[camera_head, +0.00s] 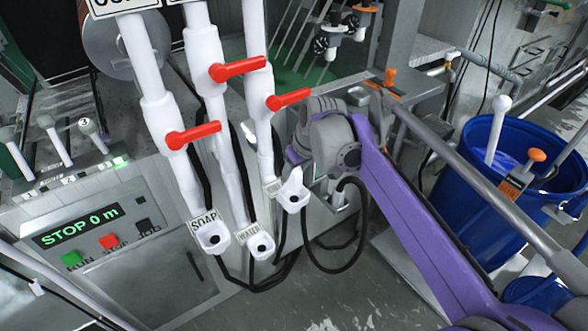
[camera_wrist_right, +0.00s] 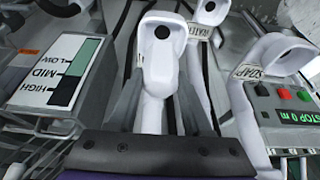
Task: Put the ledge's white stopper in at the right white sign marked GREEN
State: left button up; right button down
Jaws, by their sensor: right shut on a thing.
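My right gripper (camera_wrist_right: 160,105) is shut on a white piece (camera_wrist_right: 152,112), which looks like the stopper, largely hidden between the fingers. In the head view the gripper (camera_head: 298,156) is just above the rightmost white spout cup (camera_head: 292,203), and a white tip shows at that cup's back edge. The cup's dark hole also shows ahead of the fingers in the wrist view (camera_wrist_right: 162,48). The small white sign (camera_head: 271,188) beside this cup is too small to read. The WATER sign (camera_head: 249,232) and SOAP sign (camera_head: 204,221) mark the other two cups. My left gripper is out of view.
Red-handled valves (camera_head: 238,69) sit on the white pipes above the cups. A control panel (camera_head: 90,235) reads STOP 0 m at left. A black hose (camera_head: 336,268) loops below the cups. A blue barrel (camera_head: 463,160) stands at right. A LOW/MID/HIGH gauge (camera_wrist_right: 62,70) is beside the gripper.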

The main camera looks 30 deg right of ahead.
aim_at(294, 183)
jog(key=shift+f+b, duration=0.5)
jog(key=shift+f, duration=0.25)
jog(key=shift+f+b, duration=0.55)
jog(key=shift+f, duration=0.9)
jog(key=shift+c, duration=1.3)
grip_release()
